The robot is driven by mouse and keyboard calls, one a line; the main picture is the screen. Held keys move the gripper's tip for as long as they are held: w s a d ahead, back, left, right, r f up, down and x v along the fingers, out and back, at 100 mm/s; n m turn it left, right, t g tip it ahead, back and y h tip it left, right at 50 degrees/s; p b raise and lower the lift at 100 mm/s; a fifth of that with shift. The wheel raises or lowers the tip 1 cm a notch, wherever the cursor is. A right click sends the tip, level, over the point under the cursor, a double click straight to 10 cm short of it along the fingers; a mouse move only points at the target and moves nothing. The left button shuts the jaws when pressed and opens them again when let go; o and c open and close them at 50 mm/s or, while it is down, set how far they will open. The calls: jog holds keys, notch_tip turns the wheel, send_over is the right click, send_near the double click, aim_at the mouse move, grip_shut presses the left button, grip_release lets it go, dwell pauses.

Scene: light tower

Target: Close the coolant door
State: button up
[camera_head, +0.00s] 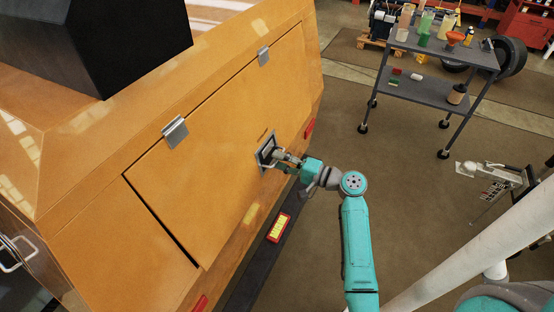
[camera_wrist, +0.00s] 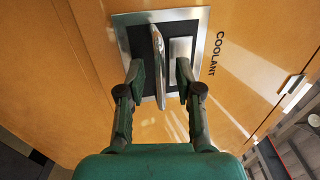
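The coolant door (camera_head: 215,135) is a large orange panel on the light tower's side, hung from two metal hinges along its top edge. A dark gap shows along its left edge; I cannot tell whether it is fully shut. Its latch (camera_head: 268,152) is a metal-framed dark recess near the right edge. In the wrist view the word COOLANT is beside the latch frame (camera_wrist: 203,30), and a metal lever (camera_wrist: 158,62) stands out from the recess. My gripper (camera_wrist: 160,75) is open at the latch, its fingers on either side of the lever. It also shows in the head view (camera_head: 283,157).
A grey cart (camera_head: 430,85) with bottles and cups stands at the back right. A tyre (camera_head: 510,57) lies behind it. The floor between the tower and cart is clear.

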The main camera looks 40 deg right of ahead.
aim_at(267, 157)
jog(key=shift+w+a, duration=0.25)
jog(key=shift+w, duration=0.35)
grip_shut()
jog(key=shift+w+a+f, duration=0.2)
jog(key=shift+w+a, duration=0.05)
jog(key=shift+w, duration=0.4)
jog(key=shift+w+a+f, duration=0.15)
jog(key=shift+w+a, duration=0.05)
jog(key=shift+w, duration=0.4)
